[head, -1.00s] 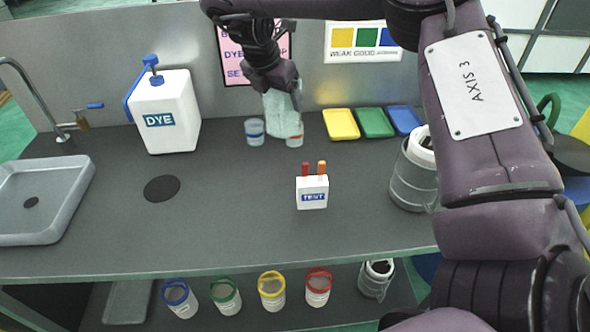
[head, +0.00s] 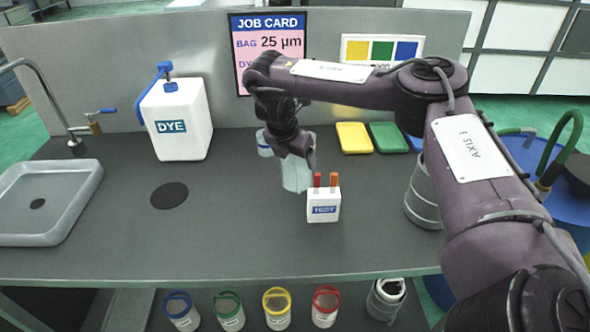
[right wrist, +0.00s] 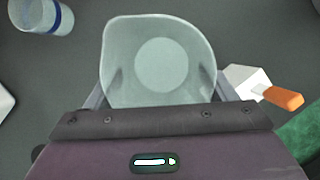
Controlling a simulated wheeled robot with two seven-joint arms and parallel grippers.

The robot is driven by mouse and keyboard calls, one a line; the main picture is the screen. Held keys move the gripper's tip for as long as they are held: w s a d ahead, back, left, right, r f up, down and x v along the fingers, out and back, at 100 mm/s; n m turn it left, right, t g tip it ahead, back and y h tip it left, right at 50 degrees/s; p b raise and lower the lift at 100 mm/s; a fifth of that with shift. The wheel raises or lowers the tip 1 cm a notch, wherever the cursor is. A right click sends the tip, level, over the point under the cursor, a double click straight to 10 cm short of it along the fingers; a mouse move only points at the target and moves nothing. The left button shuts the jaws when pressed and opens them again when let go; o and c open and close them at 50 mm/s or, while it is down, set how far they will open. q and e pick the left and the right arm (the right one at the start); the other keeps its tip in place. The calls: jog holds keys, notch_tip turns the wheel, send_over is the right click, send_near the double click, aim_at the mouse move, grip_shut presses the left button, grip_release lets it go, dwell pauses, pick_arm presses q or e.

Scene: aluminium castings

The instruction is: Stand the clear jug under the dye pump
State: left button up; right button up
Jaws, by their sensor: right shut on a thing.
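The clear jug (head: 296,175) hangs upright below my right gripper (head: 299,153), just left of the white test box, and the gripper is shut on it. In the right wrist view the jug (right wrist: 160,58) is seen from above, looks empty, and sits between the two fingers. I cannot tell whether its base touches the worktop. The dye pump, a white container (head: 182,120) marked DYE with a blue pump head (head: 166,68), stands at the back left, well apart from the jug. My left gripper is not in view.
A dark round disc (head: 169,195) lies on the worktop before the dye container. The test box (head: 323,207) holds red and orange sticks. A blue-banded cup (head: 264,145) stands behind the jug. A grey sink (head: 82,205) is at left. The worktop's front middle is clear.

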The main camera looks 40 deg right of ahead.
aim_at(295, 167)
jog(key=shift+f+b, duration=0.45)
jog(key=shift+f, duration=1.35)
jog(key=o, duration=1)
jog(key=shift+f, duration=0.15)
